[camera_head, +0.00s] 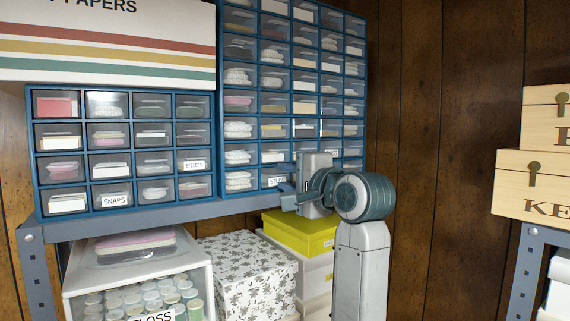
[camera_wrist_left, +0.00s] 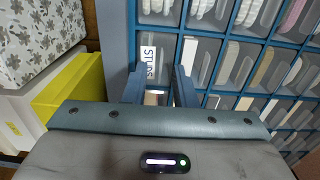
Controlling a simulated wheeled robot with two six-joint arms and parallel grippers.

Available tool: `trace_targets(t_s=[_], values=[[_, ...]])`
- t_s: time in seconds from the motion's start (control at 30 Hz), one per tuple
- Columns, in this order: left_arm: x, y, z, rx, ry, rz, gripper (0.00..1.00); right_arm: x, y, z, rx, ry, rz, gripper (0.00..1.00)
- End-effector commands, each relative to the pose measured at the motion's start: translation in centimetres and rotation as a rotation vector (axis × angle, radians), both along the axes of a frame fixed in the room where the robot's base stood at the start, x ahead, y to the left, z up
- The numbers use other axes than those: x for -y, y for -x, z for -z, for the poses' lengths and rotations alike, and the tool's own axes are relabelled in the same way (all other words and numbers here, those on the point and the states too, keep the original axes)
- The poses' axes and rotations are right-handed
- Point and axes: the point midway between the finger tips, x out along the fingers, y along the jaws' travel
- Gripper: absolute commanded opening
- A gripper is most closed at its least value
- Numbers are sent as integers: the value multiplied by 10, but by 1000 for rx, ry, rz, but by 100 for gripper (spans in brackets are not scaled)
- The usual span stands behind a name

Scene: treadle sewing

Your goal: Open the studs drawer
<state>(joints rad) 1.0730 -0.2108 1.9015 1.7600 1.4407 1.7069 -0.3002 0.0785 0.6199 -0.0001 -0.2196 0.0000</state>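The studs drawer (camera_head: 276,181) is in the bottom row of the tall blue drawer cabinet (camera_head: 219,150) in the head view. It looks shut, level with its neighbours, and its white label is partly hidden by my gripper. In the left wrist view the studs drawer's label (camera_wrist_left: 149,58) shows sideways just beyond the fingertips. My left gripper (camera_head: 284,188) is at the front of this drawer. In the left wrist view its two fingers (camera_wrist_left: 159,80) are apart, with a pale patch between them; I cannot tell whether they touch the drawer. My right gripper is not in view.
A shorter blue cabinet (camera_head: 34,130) with snaps and eyelets drawers stands at left. Below the shelf (camera_head: 150,218) are a yellow box (camera_head: 300,235), a floral box (camera_head: 245,270) and a clear floss container (camera_head: 140,262). Wooden crates (camera_head: 530,185) are at right.

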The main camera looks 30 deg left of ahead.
Motion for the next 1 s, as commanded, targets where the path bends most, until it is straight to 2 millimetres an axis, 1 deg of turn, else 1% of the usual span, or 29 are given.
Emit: trace_targets(t_s=[0.03,0.13,0.47,0.53,0.6,1.0], values=[[-5,-2,-2,-2,-1,-2,25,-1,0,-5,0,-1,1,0],[-10,-4,-1,-2,-1,-1,25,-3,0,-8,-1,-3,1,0],[-12,-5,1,-1,1,1,25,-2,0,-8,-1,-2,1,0],[-12,-5,1,-1,1,1,15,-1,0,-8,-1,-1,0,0],[-12,-5,1,-1,1,1,1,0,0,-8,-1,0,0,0],[-12,-5,1,-2,1,0,0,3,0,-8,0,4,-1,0]])
